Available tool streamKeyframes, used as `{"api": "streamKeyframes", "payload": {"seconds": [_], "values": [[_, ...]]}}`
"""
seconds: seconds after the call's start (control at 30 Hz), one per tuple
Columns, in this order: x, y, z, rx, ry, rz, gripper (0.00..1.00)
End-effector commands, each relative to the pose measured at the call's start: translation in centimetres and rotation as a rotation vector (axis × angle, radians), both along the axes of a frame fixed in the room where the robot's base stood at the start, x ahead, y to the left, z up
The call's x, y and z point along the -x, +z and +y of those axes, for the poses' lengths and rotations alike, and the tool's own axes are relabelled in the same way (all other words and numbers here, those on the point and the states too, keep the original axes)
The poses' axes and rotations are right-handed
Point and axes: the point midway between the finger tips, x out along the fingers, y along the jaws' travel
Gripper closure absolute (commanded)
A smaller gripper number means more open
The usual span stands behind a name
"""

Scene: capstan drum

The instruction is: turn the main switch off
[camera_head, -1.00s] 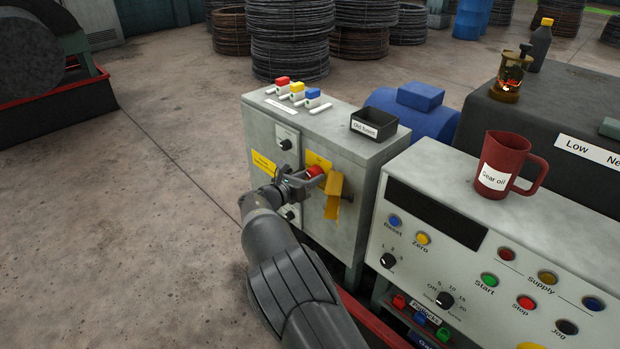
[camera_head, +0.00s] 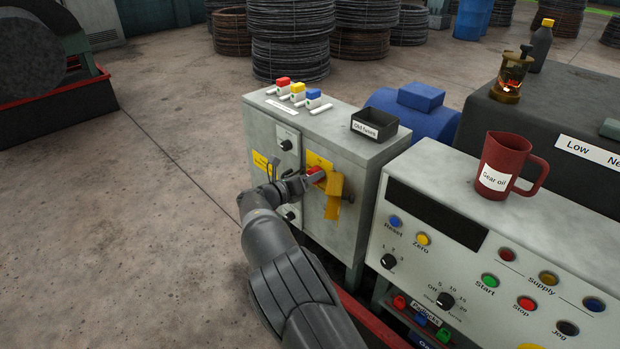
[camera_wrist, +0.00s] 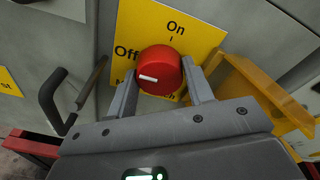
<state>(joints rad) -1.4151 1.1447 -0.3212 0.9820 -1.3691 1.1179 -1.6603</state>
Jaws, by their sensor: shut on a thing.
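The main switch is a round red knob (camera_wrist: 160,70) on a yellow plate (camera_wrist: 205,38) marked "On" at the top and "Off" at the left. Its white mark points left, close to the word "Off". My gripper (camera_wrist: 158,92) is shut on the knob, one finger on each side. In the head view my gripper (camera_head: 308,182) reaches the front of the grey cabinet (camera_head: 345,240), and a bit of the red knob (camera_head: 316,175) shows. A yellow flap (camera_head: 334,197) stands out from the cabinet just right of the knob; it also shows in the wrist view (camera_wrist: 265,85).
A dark bent handle (camera_wrist: 55,100) is left of my gripper in the wrist view. A control panel (camera_head: 480,260) with a red jug (camera_head: 505,165) stands right.

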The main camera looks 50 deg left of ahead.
Motion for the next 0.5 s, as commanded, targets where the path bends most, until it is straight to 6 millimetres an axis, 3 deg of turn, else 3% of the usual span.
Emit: {"api": "streamKeyframes", "payload": {"seconds": [0.17,0.2,0.43,0.5], "values": [[0.06,-0.04,0.08,0.003,0.003,0.0,0.75],[0.06,-0.04,0.08,0.003,0.003,0.0,0.5],[0.04,-0.02,0.04,0.001,0.001,0.0,0.31],[0.03,-0.02,0.03,0.001,0.001,0.0,0.31]]}}
